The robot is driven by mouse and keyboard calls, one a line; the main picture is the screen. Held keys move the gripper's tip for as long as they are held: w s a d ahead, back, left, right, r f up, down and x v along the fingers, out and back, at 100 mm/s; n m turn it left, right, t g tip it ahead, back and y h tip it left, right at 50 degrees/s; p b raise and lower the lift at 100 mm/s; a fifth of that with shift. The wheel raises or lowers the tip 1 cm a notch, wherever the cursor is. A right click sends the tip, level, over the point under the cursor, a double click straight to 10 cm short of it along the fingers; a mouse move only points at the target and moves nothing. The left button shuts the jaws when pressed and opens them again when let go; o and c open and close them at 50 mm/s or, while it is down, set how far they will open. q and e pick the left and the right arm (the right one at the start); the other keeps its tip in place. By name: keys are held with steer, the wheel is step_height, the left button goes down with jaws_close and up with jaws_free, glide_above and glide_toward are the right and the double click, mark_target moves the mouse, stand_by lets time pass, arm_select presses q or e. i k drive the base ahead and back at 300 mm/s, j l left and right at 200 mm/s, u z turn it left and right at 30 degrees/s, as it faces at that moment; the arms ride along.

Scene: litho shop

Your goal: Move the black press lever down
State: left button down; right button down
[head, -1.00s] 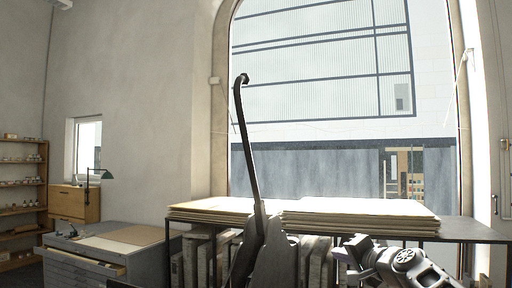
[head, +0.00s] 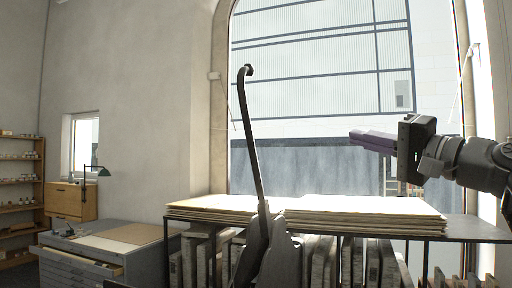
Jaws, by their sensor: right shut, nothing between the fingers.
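The black press lever (head: 253,150) stands nearly upright in the middle of the head view, leaning slightly left, with a hooked knob at its top. Its lower end meets a dark grey press part (head: 279,262) at the bottom of the view. My right gripper (head: 352,137) is raised at the right, in front of the window, with its purplish fingers pointing left. It is shut and empty. It is apart from the lever, to its right and a little below the knob's height. My left gripper is not in view.
A dark shelf (head: 470,230) behind the lever carries stacks of paper boards (head: 365,217), with upright slabs (head: 325,262) below. A grey flat-file cabinet (head: 145,262) stands at left, a wooden rack (head: 20,185) farther back. Space between gripper and lever looks clear.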

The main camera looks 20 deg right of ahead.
mark_target(247, 71)
steer(key=i, duration=1.25)
